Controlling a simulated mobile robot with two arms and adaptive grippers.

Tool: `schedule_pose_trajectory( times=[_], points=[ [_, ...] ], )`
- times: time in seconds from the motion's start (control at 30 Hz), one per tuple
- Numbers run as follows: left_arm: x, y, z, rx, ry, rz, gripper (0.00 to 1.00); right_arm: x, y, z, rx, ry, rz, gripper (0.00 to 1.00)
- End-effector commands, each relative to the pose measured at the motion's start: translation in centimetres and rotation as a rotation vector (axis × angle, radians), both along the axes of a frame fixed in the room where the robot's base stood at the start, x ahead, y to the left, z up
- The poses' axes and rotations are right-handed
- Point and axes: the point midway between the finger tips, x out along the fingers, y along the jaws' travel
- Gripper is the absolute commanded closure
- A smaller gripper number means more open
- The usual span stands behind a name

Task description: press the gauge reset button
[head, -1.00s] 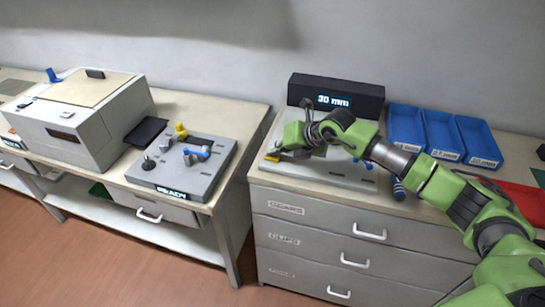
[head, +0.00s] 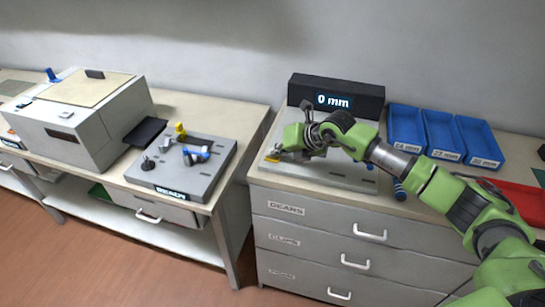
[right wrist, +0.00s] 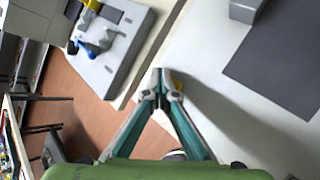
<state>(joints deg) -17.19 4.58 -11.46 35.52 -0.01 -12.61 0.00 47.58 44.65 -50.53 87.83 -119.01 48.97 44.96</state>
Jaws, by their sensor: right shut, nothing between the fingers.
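The black gauge box (head: 300,88) stands at the back of the right-hand counter, and its display (head: 333,101) reads "0 mm". The pale gauge plate (head: 345,181) lies in front of it. A small yellow part (head: 271,159), perhaps the reset button, shows at the plate's left front end. My right gripper (head: 280,153) is shut and empty, fingertips down at this yellow part. In the right wrist view the closed fingertips (right wrist: 160,88) cover most of it, and a yellow edge (right wrist: 178,80) shows beside them. I cannot tell whether they touch it. My left gripper is out of view.
Blue bins (head: 440,135) and a red tray (head: 518,200) are on the right of the counter. A grey fixture (head: 210,180) marked "READY" and a boxy machine (head: 75,120) are on the left bench. A gap separates the two benches.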

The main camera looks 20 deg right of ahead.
Motion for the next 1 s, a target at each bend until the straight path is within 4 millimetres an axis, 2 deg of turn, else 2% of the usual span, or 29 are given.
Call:
schedule_pose_trajectory(
  times=[0.17, 0.43, 0.8, 1.0],
  points=[
    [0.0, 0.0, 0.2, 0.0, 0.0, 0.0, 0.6, -0.1, 0.0, 0.1, -0.001, 0.003, 0.001, 1.0],
    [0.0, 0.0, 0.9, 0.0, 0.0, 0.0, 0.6, -0.1, 0.0, 1.4, 0.0, 0.002, 0.0, 1.0],
    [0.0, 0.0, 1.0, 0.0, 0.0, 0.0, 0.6, 0.0, 0.0, 1.7, -0.001, 0.001, 0.0, 1.0],
    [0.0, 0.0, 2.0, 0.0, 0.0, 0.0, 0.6, 0.0, 0.0, 3.2, 0.0, 0.0, 0.0, 1.0]
  ],
)
